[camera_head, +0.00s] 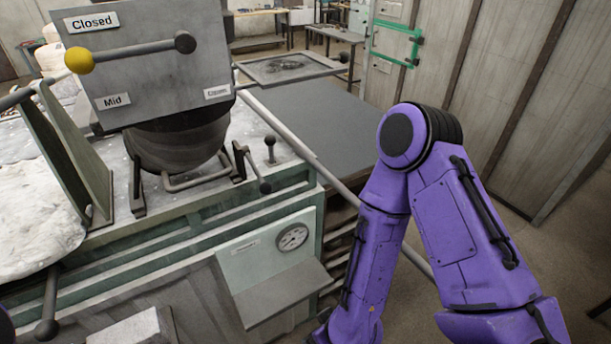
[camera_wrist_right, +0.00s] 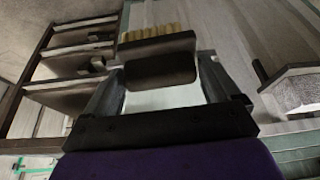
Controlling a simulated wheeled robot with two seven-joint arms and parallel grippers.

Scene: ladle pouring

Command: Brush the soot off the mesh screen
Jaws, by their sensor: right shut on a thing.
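The mesh screen (camera_head: 288,68) appears in the head view as a flat framed panel with a handle at its right end. It lies beside the ladle, with a dark soot patch near its middle. In the right wrist view my right gripper (camera_wrist_right: 160,84) is shut on a brush with a dark block (camera_wrist_right: 160,62) and a row of yellowish bristles beyond it. In the head view my right arm bends down at the right, and its gripper is hidden below the frame. I cannot tell how far the brush is from the screen. My left gripper is not in view.
The ladle (camera_head: 182,140) stands behind a plate labelled Closed and Mid, with a yellow-knobbed lever (camera_head: 130,54). A gauge (camera_head: 292,237) is on the green bench front. A long grey rod (camera_head: 290,135) slants toward my right arm. Dark shelves (camera_wrist_right: 75,70) stand left in the wrist view.

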